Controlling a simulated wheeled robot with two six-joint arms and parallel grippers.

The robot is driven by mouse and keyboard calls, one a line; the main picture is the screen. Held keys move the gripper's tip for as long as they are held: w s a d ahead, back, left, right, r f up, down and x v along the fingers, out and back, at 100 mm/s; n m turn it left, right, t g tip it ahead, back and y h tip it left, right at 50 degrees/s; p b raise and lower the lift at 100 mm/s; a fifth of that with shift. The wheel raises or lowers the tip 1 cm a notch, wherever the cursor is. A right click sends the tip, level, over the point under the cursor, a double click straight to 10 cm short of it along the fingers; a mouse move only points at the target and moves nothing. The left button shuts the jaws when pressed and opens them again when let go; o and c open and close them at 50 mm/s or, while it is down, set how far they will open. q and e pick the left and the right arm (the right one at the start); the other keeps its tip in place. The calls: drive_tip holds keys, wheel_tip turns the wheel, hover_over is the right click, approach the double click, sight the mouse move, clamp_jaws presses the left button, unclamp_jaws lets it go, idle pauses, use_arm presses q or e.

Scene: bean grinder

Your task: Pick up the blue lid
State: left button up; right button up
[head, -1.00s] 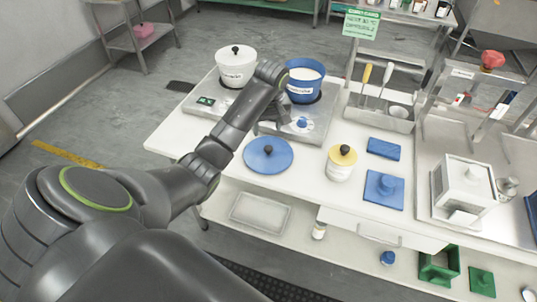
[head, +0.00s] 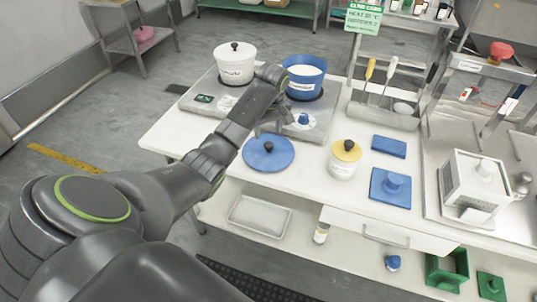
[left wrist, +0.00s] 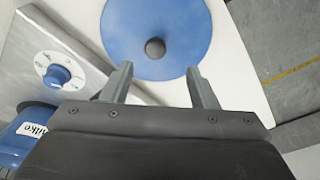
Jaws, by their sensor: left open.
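The blue lid (head: 268,153) is a round disc with a dark knob, lying flat on the white table in front of the cooker. It also shows in the left wrist view (left wrist: 152,22), its knob ahead of and between my fingertips. My left gripper (head: 268,128) is near the lid's back edge in the head view, partly hidden by its own arm. In the left wrist view the left gripper (left wrist: 160,75) is open, with nothing between the fingers. The lid is apart from the fingers. My right gripper is not in view.
A blue pot (head: 303,77) and a white lidded pot (head: 235,64) stand on the cooker (head: 200,97) behind the lid. A yellow-lidded jar (head: 344,160) and a blue square block with a knob (head: 390,188) stand to the right. The table's front left is clear.

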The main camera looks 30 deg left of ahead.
sight(269, 144)
use_arm(q)
wheel_tip(269, 144, down, 2)
drive_tip(key=shift+w+a+f, duration=0.1)
drive_tip(key=shift+a+f, duration=0.05)
drive_tip(key=shift+f, duration=0.1)
drive_tip(key=shift+w+a+f+p, duration=0.1)
drive_tip(key=shift+w+f+p, duration=0.1)
drive_tip(key=shift+f, duration=1.1)
drive_tip(key=shift+w+f+p, duration=0.15)
drive_tip(key=shift+w+f, duration=0.05)
drive_tip(key=shift+f, duration=1.1)
drive_tip(key=c, duration=1.1)
